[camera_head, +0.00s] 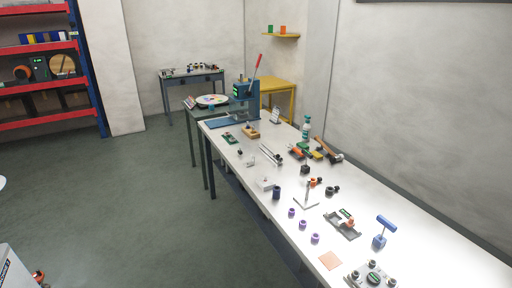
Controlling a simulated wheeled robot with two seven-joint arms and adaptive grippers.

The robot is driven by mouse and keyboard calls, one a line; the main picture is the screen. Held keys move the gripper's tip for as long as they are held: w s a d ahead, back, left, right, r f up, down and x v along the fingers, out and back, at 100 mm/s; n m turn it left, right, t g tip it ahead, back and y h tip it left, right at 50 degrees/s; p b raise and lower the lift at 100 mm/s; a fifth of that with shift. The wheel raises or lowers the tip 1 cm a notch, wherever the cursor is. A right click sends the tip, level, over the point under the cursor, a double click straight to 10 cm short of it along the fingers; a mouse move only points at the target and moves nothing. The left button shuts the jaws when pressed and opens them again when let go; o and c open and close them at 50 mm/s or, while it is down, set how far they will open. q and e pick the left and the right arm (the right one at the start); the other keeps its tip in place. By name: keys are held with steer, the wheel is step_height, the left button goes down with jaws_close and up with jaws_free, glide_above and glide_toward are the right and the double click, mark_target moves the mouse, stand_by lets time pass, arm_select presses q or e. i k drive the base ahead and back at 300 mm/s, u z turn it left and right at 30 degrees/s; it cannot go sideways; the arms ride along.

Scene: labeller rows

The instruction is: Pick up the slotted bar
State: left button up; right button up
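A long, narrow silver bar (270,154) lies on the white workbench (232,152), a little beyond the middle of its length. It looks like the slotted bar, but it is too small here to make out the slot clearly. It lies at an angle, with small dark parts near its right end. Nothing holds it. Neither of my grippers is in view.
Several purple cylinders (303,225), a grey tray (342,226), a blue T-handled tool (385,229) and an orange square (330,260) lie nearer on the bench. A press with a red lever (254,68) stands at its far end.

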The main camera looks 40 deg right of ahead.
mark_target(269, 153)
steer(key=i, duration=1.55)
steer(key=z, duration=1.45)
